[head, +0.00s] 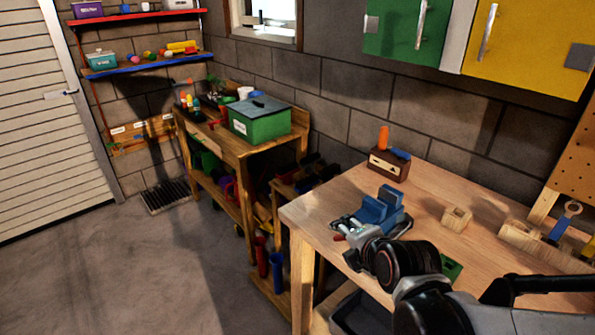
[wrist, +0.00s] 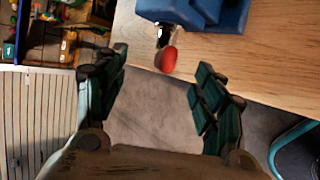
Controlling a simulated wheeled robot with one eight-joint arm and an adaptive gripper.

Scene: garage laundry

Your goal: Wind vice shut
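The blue vice (head: 380,208) stands at the near left edge of the wooden workbench (head: 430,205). Its body also shows at the top of the wrist view (wrist: 200,12). A handle with a red knob (wrist: 167,60) sticks out below the vice body. A small red end (head: 339,238) shows beside my gripper in the head view. My gripper (wrist: 160,78) is open, with one dark green finger on each side of the red knob and a gap to both. In the head view my gripper (head: 352,232) is at the vice's front, and my wrist partly hides the bench there.
A small brown box with an orange-handled tool (head: 388,163) stands behind the vice. Wooden blocks (head: 457,218) lie to the right. A second bench with a green box (head: 260,122) stands at the left. The floor (head: 150,270) in front is clear.

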